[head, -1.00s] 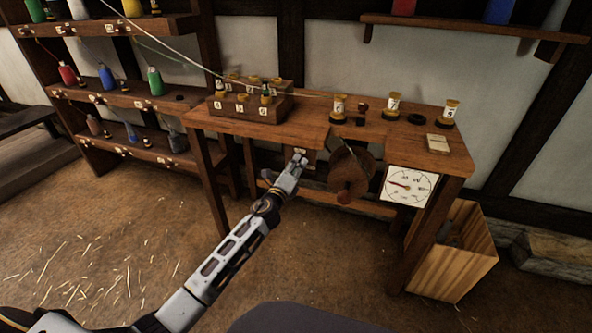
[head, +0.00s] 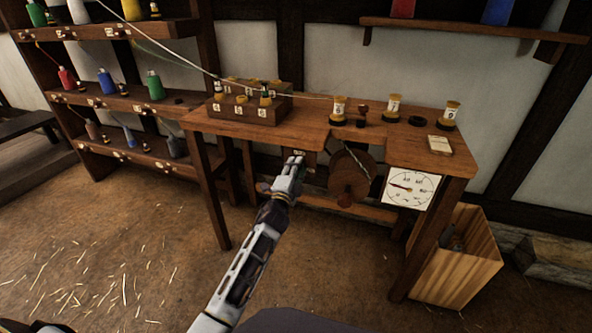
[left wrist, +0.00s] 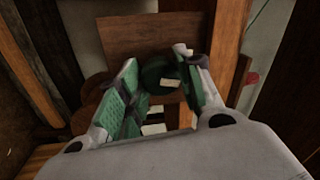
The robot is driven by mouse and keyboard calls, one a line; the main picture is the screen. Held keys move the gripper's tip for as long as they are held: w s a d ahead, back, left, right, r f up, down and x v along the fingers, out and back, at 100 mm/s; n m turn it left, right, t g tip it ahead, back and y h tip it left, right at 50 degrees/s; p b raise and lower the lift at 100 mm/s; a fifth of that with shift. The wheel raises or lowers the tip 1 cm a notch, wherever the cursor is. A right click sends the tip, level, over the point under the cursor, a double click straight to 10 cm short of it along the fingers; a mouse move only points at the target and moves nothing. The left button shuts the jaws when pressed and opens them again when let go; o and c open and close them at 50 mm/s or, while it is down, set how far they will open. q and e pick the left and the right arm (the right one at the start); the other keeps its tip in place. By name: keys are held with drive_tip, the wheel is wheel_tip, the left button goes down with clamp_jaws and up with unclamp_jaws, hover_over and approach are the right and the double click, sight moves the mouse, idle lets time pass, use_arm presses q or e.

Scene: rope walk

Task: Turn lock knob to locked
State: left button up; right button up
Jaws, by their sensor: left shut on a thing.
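The lock knob (left wrist: 158,73) is a dark green round knob with a pale mark, seen in the left wrist view in front of a brown wooden panel. My left gripper (left wrist: 158,88) has its green-padded fingers on both sides of the knob and is shut on it. In the head view my left gripper (head: 294,163) is under the front edge of the wooden bench (head: 300,133), left of the wooden reel (head: 350,174). The knob is hidden behind the fingers there, and I cannot read its setting. My right gripper is not in view.
A white dial (head: 410,188) hangs at the bench's right front. A wooden bin (head: 455,265) stands below it. A rack of coloured spools (head: 120,100) is at the left. A pale rope (head: 180,58) runs across to the bench top. The floor in front is clear except for straw.

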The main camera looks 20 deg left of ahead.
use_arm(q)
drive_tip(key=shift+n+y, duration=0.4)
drive_tip(key=shift+n, duration=1.1)
drive_tip(key=o, duration=1)
drive_tip(key=shift+o, duration=0.2)
drive_tip(key=shift+s, duration=0.15)
drive_tip(key=s+f, duration=0.1)
drive_tip(key=s, duration=1)
drive_tip(key=shift+s+f, duration=0.3)
drive_tip(key=shift+d, duration=0.1)
drive_tip(key=shift+n, duration=0.3)
